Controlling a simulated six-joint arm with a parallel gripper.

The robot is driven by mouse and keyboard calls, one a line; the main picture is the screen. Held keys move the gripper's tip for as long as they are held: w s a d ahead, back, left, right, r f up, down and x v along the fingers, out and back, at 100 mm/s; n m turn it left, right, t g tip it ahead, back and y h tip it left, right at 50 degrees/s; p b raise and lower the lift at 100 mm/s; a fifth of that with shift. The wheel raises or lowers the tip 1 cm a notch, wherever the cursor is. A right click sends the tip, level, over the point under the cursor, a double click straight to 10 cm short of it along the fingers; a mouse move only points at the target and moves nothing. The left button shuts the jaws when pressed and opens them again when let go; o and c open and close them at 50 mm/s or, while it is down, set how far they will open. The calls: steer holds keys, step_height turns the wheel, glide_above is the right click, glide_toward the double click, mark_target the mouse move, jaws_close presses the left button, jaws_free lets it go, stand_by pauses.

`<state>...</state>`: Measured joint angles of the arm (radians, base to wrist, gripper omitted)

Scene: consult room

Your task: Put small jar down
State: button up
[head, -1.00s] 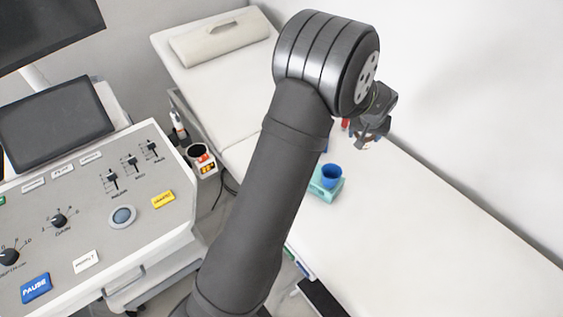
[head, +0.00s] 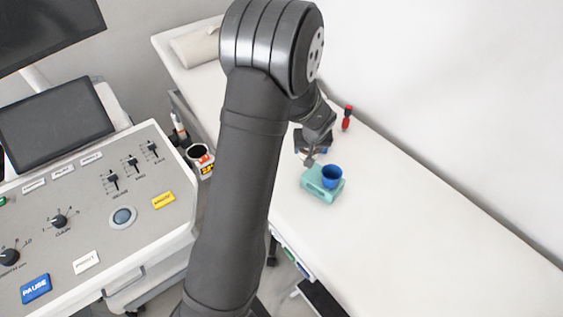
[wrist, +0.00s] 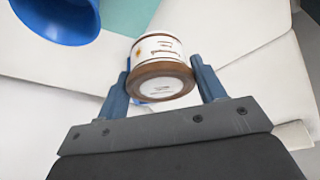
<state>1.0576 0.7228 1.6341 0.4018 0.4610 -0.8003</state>
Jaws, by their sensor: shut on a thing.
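The small jar (wrist: 160,49) has a white label and a brown rim, and its pale round end faces the wrist camera. My gripper (wrist: 163,78) is shut on it, with one dark blue finger on each side. In the head view my gripper (head: 309,158) is over the bed, just behind and left of the teal holder. The jar cannot be made out clearly there, and I cannot tell whether it touches the bed.
A blue cup (head: 332,174) stands in the teal holder (head: 322,194), close to my gripper. A red bottle (head: 347,119) stands farther back near the wall. The white bed (head: 420,230) is clear at the front right. A control console (head: 85,225) stands at left.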

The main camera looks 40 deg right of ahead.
steer(key=w+a+f, duration=0.1)
steer(key=w+f, duration=0.1)
steer(key=w, duration=0.1)
steer(key=w+f, duration=0.2)
steer(key=w, duration=0.2)
steer(key=w+a+f, duration=0.1)
steer(key=w+f, duration=0.2)
steer(key=w, duration=0.1)
steer(key=shift+a, duration=0.3)
steer(key=shift+w+f, duration=0.1)
steer(key=shift+f, duration=2)
steer(key=shift+f, duration=0.15)
steer(key=o, duration=1.1)
steer(key=shift+c, duration=0.2)
steer(key=v, duration=1.2)
